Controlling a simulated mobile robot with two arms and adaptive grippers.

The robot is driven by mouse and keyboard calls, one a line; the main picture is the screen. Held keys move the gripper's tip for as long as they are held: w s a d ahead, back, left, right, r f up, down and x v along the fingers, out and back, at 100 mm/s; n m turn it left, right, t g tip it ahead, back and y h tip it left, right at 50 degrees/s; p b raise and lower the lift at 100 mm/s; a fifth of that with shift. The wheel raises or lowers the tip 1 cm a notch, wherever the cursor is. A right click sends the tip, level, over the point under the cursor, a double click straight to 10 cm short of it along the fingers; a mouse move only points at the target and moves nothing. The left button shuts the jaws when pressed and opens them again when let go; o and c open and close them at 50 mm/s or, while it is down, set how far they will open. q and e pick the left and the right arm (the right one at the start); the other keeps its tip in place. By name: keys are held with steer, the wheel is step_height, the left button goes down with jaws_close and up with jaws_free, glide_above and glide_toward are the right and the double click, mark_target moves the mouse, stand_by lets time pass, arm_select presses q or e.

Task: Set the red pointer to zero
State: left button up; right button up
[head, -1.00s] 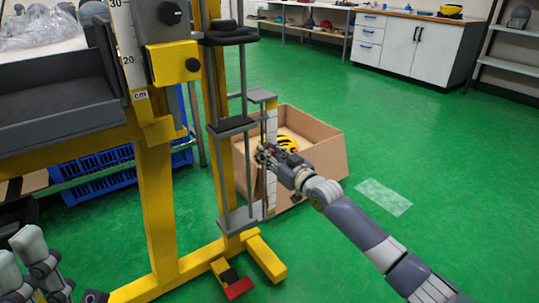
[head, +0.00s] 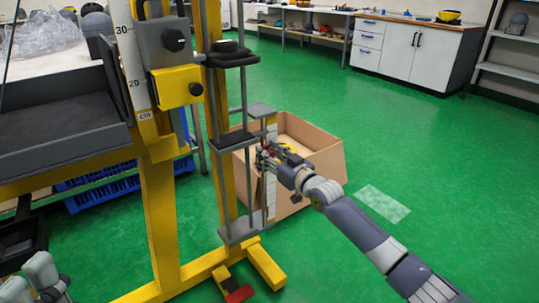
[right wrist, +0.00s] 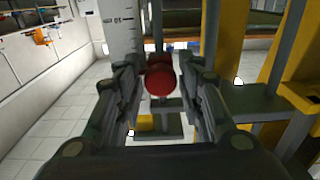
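The red pointer (right wrist: 159,82) shows in the right wrist view as a round red knob between the fingers of my right gripper (right wrist: 160,85). Gaps show on both sides of it, so the fingers look open around it. A white scale (right wrist: 118,30) stands just behind it on the left; its marking is hard to read. In the head view my right gripper (head: 264,158) is at the small scale (head: 270,187) on the tower's right side and mostly hides the pointer. My left gripper (head: 27,280) is at the lower left corner, its fingertips apart and empty.
The yellow tower frame (head: 157,215) carries a larger cm scale (head: 128,60) and grey rods. A cardboard box (head: 318,170) stands right behind my right gripper. A yellow foot with a red pedal (head: 238,294) is below.

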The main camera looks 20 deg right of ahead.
steer(key=shift+f, duration=0.15)
steer(key=shift+s, duration=0.2)
steer(key=v, duration=1.1)
steer(key=shift+s+d, duration=0.2)
steer(key=shift+s, duration=0.1)
